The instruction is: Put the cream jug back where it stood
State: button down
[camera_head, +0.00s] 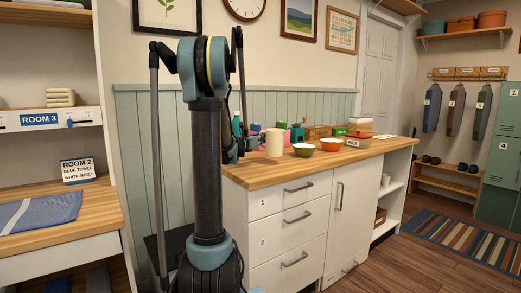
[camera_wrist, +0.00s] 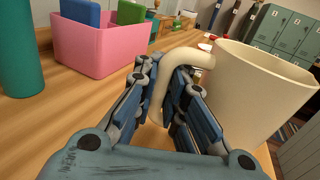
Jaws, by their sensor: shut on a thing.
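The cream jug (camera_wrist: 255,95) fills the right of the wrist view, roughly upright, with its curved handle (camera_wrist: 160,95) toward my gripper. My gripper (camera_wrist: 165,115) is shut on the handle, with fingers on both sides of it. In the head view the jug (camera_head: 274,142) shows at the near left part of the wooden counter (camera_head: 300,168), just right of my arm. I cannot tell whether its base touches the counter. My gripper is mostly hidden behind my arm there.
A pink box (camera_wrist: 95,45) with blue and green things stands left of the jug, beside a teal cylinder (camera_wrist: 18,50). In the head view a green bowl (camera_head: 303,151) and an orange bowl (camera_head: 331,145) stand right of the jug. Bare counter lies in front of the bowls.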

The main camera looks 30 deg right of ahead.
aim_at(261, 145)
jog(key=shift+f, duration=1.95)
jog(key=shift+f, duration=0.1)
jog(key=c, duration=1.7)
grip_release()
jog(key=shift+o, duration=0.2)
jog(key=v, duration=1.2)
jog(key=shift+s, duration=0.1)
